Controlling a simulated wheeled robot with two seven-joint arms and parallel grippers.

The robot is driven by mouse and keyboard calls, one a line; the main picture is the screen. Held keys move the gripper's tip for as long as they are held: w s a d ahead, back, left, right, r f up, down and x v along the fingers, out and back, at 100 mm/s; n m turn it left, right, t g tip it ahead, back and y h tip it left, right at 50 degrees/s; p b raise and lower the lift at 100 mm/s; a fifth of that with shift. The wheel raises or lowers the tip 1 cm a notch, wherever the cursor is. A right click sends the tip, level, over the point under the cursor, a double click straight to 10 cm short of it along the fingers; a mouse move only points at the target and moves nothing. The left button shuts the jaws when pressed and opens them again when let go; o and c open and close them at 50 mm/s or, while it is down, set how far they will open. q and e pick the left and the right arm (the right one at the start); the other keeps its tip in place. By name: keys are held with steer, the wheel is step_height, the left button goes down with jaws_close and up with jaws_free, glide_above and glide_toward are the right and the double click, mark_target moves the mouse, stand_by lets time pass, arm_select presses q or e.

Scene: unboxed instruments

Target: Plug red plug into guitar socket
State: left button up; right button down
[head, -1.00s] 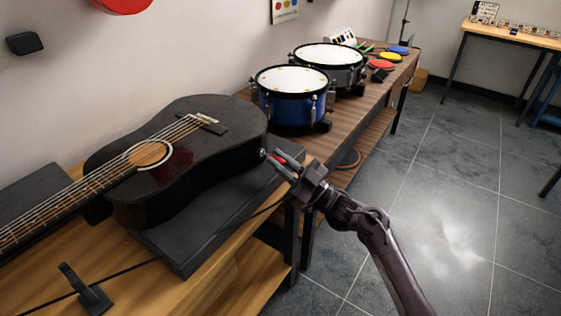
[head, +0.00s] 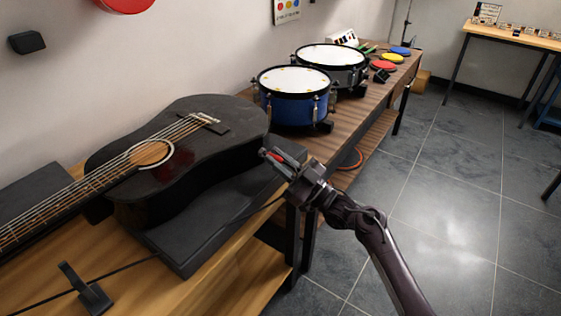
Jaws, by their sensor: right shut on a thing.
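A black acoustic guitar (head: 215,150) lies on a dark grey stand (head: 190,240) on the wooden table, its neck toward the lower left. My right gripper (head: 272,160) is at the guitar's right end, by the lower edge of its body. It is shut on the red plug (head: 278,156), of which a small red part shows between the fingers. The plug's tip points toward the guitar's end; whether it touches is too small to tell. The guitar's socket cannot be made out. A black cable (head: 235,220) runs from near the gripper toward the lower left. My left gripper is not in view.
A blue drum (head: 293,108) and a grey drum (head: 331,77) stand behind the gripper on a darker table. Coloured pads (head: 384,66) lie farther back.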

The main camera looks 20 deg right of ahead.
steer(key=shift+w+a, duration=0.3)
steer(key=shift+w, duration=0.1)
stand_by(0.3)
steer(key=c, duration=1.3)
jaws_free()
